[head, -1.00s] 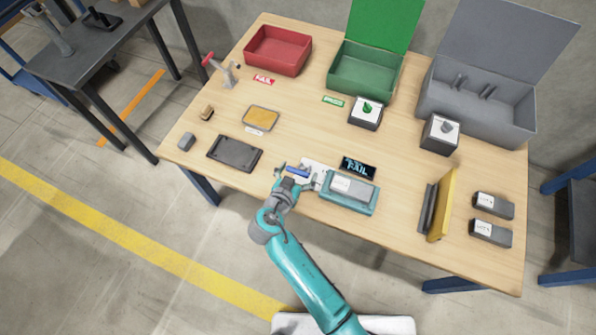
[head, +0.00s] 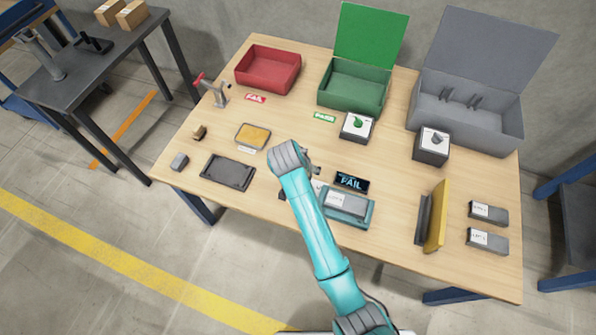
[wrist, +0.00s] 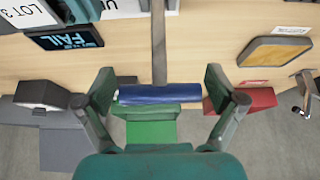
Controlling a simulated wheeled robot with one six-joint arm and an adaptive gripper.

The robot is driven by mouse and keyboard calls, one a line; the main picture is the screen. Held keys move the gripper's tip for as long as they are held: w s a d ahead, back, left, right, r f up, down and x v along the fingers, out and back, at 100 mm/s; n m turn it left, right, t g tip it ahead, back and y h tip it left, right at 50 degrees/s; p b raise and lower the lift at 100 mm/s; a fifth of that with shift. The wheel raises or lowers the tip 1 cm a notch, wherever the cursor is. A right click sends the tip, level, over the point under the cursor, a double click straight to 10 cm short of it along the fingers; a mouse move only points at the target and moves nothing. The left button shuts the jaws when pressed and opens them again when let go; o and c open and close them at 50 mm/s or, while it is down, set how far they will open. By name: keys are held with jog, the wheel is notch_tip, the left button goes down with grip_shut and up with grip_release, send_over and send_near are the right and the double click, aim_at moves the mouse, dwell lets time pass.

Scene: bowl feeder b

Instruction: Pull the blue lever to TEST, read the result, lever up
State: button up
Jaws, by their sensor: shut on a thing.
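The lever's blue handle (wrist: 160,94) lies crosswise between the fingers of my gripper (wrist: 162,92) in the wrist view, at the end of a grey lever arm (wrist: 158,40). My gripper is shut on its two ends. In the head view my own arm hides the gripper and most of the lever. The test fixture is a teal cradle (head: 369,216) holding a grey block with a white label (head: 345,203). The black display (head: 351,183) behind it reads FAIL in light blue letters. It also shows in the wrist view (wrist: 65,40), rotated.
A red bin (head: 268,68) by a FAIL label and a green bin (head: 354,92) by a PASS label stand at the back. A grey lidded bin (head: 480,125), a yellow panel (head: 437,215), and a dark tray (head: 228,171) are also on the table.

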jog(key=shift+w+d+f, duration=0.1)
jog(key=shift+w+d, duration=0.2)
jog(key=shift+w, duration=0.55)
jog(key=shift+w+d+f+g+y, duration=0.15)
jog(key=shift+w+f+g+y, duration=0.15)
jog(key=shift+w+g, duration=0.25)
jog(key=shift+w+d+f, duration=0.2)
jog(key=shift+w+f, duration=0.1)
jog(key=shift+w, duration=0.05)
jog(key=o, duration=1.3)
jog(key=shift+f, duration=0.1)
jog(key=v, duration=1.2)
jog(key=shift+w, duration=0.2)
